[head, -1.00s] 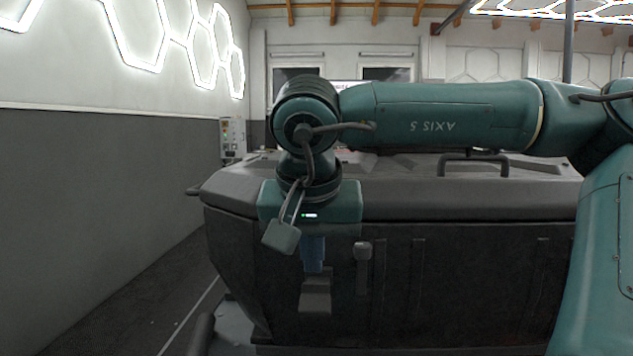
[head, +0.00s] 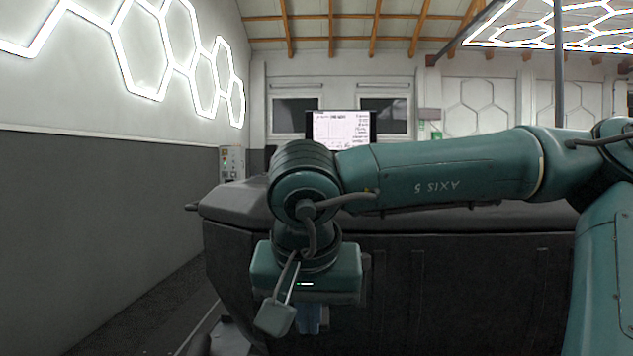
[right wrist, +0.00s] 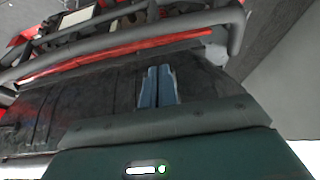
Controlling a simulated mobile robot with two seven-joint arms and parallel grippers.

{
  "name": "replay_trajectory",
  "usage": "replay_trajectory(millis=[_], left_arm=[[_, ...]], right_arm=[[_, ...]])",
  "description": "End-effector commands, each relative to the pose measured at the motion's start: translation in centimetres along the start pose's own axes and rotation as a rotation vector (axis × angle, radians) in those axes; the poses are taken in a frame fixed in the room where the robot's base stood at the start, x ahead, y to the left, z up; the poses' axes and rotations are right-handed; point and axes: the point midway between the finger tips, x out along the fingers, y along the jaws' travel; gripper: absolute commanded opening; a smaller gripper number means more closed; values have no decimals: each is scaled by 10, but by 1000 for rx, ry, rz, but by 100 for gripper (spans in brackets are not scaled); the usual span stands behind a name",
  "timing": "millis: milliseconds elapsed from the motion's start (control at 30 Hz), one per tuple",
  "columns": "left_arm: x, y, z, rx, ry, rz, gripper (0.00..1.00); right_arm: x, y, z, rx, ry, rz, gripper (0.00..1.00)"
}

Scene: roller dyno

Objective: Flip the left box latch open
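The box is a large dark grey chest (head: 450,285) that fills the middle of the head view, with its lid down. Its front also seems to show as a dark ribbed surface (right wrist: 90,98) in the right wrist view. My right gripper (head: 308,322) is in front of the box's left part, pointing down, its lower end cut by shadow and the arm. In the right wrist view its two blue fingers (right wrist: 158,86) lie side by side with no clear gap, and nothing shows between them. The left latch cannot be made out now; my gripper body covers that area. My left gripper is out of view.
My right arm crosses in front of the lid. A wall control box (head: 231,162) is at the left, and a lit screen (head: 342,130) stands behind the chest. Red-edged bars and dark tubes (right wrist: 130,45) lie beyond the fingers. The floor left of the chest is clear.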

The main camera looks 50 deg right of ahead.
Motion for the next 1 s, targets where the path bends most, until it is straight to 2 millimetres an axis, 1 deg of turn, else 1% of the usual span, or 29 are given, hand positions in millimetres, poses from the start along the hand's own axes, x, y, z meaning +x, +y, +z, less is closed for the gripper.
replay_trajectory(millis=[33, 300, 367, 433, 567, 800, 900, 1000], left_arm=[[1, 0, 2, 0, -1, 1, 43], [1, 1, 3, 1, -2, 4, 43], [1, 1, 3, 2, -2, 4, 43], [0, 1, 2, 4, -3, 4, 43], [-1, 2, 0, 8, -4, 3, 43], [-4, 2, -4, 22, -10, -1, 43], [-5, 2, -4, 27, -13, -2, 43], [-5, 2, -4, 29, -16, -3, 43]], right_arm=[[11, 3, 10, -11, -37, 20, 0], [11, 3, 10, -11, -38, 18, 0], [8, 3, 10, -10, -37, 18, 0], [1, 2, 10, -9, -35, 17, 0], [-23, 2, 8, -7, -25, 14, 0], [-83, 1, 5, -2, -6, 3, 0], [-104, 1, 4, 0, -1, 2, 0], [-119, 1, 4, 0, 2, 0, 0]])
